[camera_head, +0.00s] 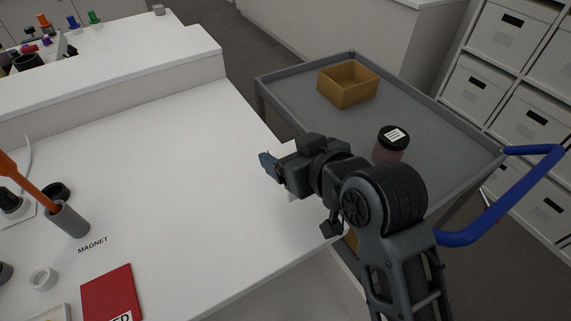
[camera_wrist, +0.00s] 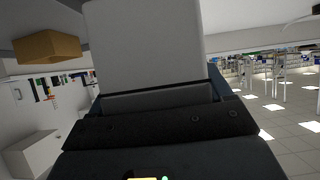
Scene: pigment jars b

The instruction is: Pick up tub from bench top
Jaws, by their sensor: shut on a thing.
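A pale, plain-sided tub (camera_wrist: 150,45) fills the upper middle of the wrist view, held at the jaws of my gripper (camera_wrist: 160,98). In the head view my gripper (camera_head: 268,166) is over the right edge of the white bench top (camera_head: 190,180), pointing left. It is shut on the tub. There the tub (camera_head: 285,147) is mostly hidden behind the gripper, with only a pale part showing. I cannot tell how far it is above the bench.
A grey cart (camera_head: 300,105) with a blue handle (camera_head: 490,215) stands right of the bench. It carries a yellow-brown open box (camera_head: 348,85) and a dark-lidded jar (camera_head: 391,145). The bench's middle is clear.

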